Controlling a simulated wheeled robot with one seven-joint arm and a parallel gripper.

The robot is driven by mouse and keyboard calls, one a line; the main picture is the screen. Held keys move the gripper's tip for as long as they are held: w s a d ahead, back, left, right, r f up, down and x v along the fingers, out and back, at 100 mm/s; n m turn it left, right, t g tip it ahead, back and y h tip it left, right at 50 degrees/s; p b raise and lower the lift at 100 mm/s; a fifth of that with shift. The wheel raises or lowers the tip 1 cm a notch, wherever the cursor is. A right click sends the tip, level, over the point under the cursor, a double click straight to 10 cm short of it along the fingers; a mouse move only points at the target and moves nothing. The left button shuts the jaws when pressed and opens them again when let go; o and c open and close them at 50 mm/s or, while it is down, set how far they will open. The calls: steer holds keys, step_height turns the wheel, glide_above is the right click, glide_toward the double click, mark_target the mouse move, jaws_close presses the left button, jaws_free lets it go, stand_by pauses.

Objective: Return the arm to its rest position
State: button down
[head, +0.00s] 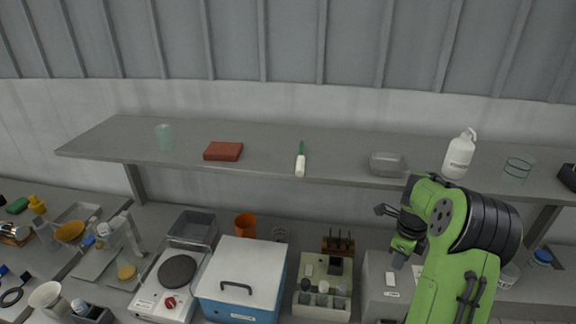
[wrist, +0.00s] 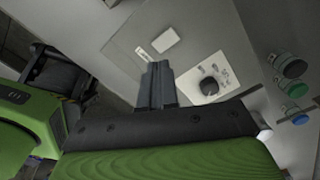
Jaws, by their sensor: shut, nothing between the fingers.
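My gripper (head: 397,262) hangs from my green and black arm at the right of the head view, in front of the shelf and above a grey box-shaped device. Its fingers are shut with nothing between them. In the wrist view the closed fingers (wrist: 158,84) point at the grey device (wrist: 205,40).
The grey shelf (head: 270,134) runs above the bench, with a white wash bottle (head: 459,156), a clear box (head: 387,164) and a red block (head: 223,151). Below stand a blue box with a white lid (head: 244,267), a hotplate (head: 172,284) and a vial rack (head: 323,284).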

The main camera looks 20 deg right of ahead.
steer(key=s+a+r+n+t+h+b, duration=0.2)
steer(key=a+r+n, duration=1.05)
steer(key=a, duration=0.35)
steer(key=s+a+n+t+y+b, duration=0.2)
steer(key=s+a+n+t, duration=0.1)
steer(key=s+a+n, duration=1)
steer(key=s+n, duration=0.2)
steer(key=n, duration=0.2)
steer(key=shift+a+t, duration=0.3)
steer(key=shift+a, duration=0.05)
